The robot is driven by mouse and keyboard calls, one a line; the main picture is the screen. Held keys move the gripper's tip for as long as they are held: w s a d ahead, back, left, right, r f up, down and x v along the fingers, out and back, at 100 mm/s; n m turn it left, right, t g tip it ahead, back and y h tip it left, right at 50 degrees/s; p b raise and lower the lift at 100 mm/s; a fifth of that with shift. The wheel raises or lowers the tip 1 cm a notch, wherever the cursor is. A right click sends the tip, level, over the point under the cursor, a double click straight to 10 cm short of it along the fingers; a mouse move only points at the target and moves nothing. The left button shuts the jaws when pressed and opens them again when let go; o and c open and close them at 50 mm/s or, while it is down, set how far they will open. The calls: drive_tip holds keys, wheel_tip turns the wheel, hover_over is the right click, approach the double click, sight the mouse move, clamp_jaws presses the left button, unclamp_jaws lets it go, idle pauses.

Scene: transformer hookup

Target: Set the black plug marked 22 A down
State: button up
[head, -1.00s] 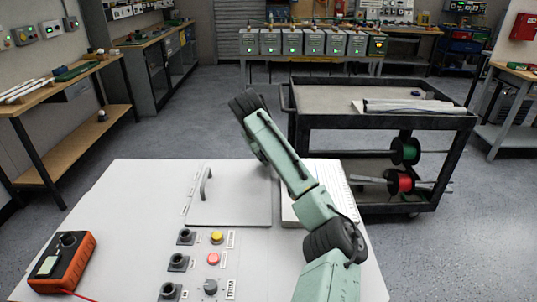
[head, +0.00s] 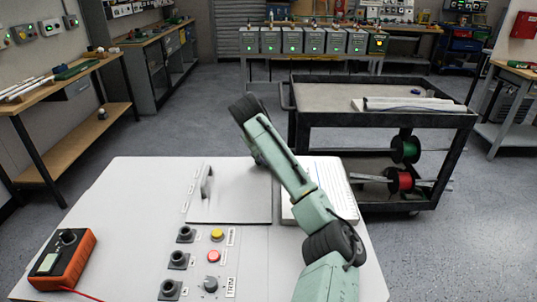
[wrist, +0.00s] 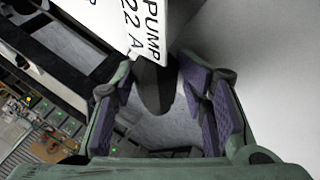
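The black plug (wrist: 153,88) shows in the wrist view between the purple-padded fingers of my gripper (wrist: 156,68). The pads close in on both its sides near the fingertips, and it appears to be held. A white tag (wrist: 138,22) reading "PUMP 22 A" stands at its upper end and covers part of it. A second white label is cut off at the top left. In the head view my arm reaches over the white worktop (head: 130,215); my gripper and the plug do not show there, hidden behind the arm or out of sight.
The worktop carries an orange meter (head: 62,258), several black round fittings (head: 178,259), a yellow button (head: 217,234), a red button (head: 213,255) and a grey panel (head: 235,200) with a handle. A black cart (head: 375,120) stands behind. The worktop's left part is largely bare.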

drive_tip(key=shift+o, duration=0.7)
drive_tip(key=shift+d+f, duration=0.1)
drive_tip(key=shift+f, duration=0.1)
